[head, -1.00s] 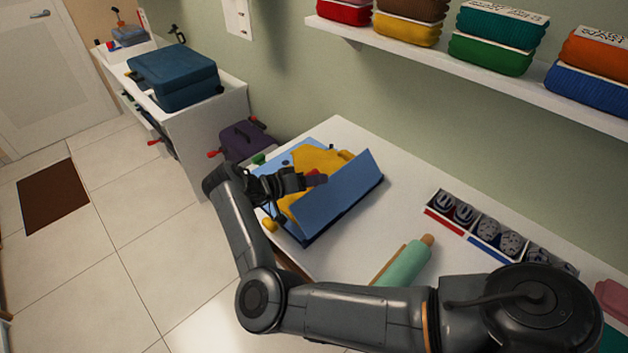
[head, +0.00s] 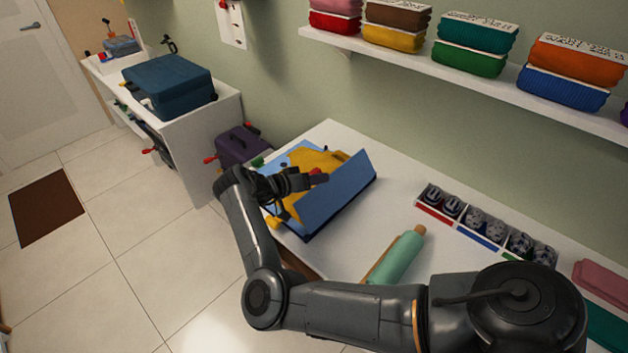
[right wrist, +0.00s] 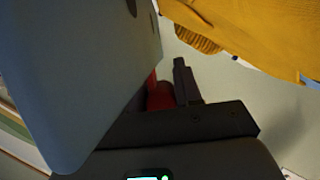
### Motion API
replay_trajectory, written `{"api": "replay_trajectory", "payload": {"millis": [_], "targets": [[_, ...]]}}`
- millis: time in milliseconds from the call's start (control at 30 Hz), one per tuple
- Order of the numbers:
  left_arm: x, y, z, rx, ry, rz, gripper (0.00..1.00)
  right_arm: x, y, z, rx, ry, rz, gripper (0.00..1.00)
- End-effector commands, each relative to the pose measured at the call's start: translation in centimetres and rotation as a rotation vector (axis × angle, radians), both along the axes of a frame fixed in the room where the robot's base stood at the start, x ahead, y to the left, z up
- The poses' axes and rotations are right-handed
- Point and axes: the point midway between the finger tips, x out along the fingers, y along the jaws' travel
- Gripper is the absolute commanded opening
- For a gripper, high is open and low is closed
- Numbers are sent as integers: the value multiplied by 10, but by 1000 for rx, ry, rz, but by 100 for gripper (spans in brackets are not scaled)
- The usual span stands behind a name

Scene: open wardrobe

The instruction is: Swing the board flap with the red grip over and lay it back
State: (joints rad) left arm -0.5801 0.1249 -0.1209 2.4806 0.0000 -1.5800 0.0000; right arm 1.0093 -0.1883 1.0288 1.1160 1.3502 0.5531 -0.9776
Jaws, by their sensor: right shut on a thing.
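The blue folding board lies on the white table with a yellow garment (head: 318,160) on it. Its near-right flap (head: 338,193) stands raised at a steep tilt, and it fills the left of the right wrist view (right wrist: 75,70). My right gripper (head: 314,178) is at the flap's inner side, shut on the red grip (head: 319,177). The red grip also shows in the right wrist view (right wrist: 160,95) beside a dark finger. The garment hangs over part of the board's near-left edge. My left gripper is not in view.
A green roller (head: 397,257) lies near the table's front edge. A divided box of rolled socks (head: 485,225) stands to the right. Bare white table (head: 390,180) lies between flap and box. A shelf (head: 450,75) of folded clothes hangs above.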

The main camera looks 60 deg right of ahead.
Motion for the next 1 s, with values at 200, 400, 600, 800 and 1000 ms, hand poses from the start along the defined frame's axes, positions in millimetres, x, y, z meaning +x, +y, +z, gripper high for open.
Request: {"api": "replay_trajectory", "payload": {"millis": [200,400,600,800,1000], "targets": [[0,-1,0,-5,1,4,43,1,0,0,-2,-2,2,55],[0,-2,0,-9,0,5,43,1,0,0,-2,-2,1,55],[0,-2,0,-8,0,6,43,5,7,2,0,-2,2,55],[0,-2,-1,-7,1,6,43,19,30,11,0,-3,5,55],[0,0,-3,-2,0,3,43,36,59,22,2,-5,4,55]]}}
